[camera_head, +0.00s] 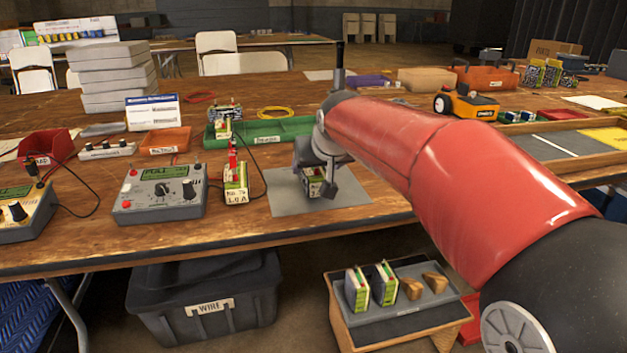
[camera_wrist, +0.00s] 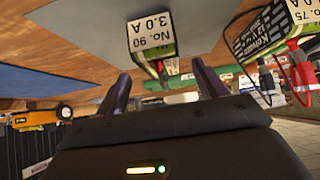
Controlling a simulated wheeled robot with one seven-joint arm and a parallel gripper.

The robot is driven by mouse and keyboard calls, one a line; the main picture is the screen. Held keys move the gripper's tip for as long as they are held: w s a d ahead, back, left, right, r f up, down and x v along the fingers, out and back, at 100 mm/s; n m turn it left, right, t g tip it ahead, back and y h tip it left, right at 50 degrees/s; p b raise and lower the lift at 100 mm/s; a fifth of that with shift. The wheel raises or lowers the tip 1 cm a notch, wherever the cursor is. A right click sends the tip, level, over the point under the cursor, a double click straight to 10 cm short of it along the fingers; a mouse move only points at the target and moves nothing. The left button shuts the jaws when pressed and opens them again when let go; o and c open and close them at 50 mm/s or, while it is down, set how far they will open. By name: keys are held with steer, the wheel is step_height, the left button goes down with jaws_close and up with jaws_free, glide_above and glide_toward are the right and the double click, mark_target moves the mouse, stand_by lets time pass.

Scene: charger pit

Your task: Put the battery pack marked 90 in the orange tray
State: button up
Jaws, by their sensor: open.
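The battery pack marked 90 (camera_wrist: 150,35) shows inverted in the wrist view, its label reading No. 90, 3.0 A. In the head view the pack (camera_head: 313,184) stands on a grey mat (camera_head: 282,197), mostly hidden by my gripper (camera_head: 318,188). My gripper is open, and its fingers (camera_wrist: 163,84) point toward the pack in the wrist view. I cannot tell whether they touch it. A small orange tray (camera_head: 166,141) with a white label sits at the left, behind the grey charger.
A pack marked 75 (camera_head: 235,187), with leads attached, stands left of the mat. A grey charger (camera_head: 160,195) and a green tray (camera_head: 275,131) are nearby. Another orange bin (camera_head: 487,79) sits at the far right. Below, a small stand (camera_head: 400,310) holds packs.

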mark_target(313, 170)
steer(key=x, duration=0.6)
steer(key=shift+a+r, duration=0.1)
steer(key=c, duration=1.4)
steer(key=shift+r, duration=0.1)
jaws_close()
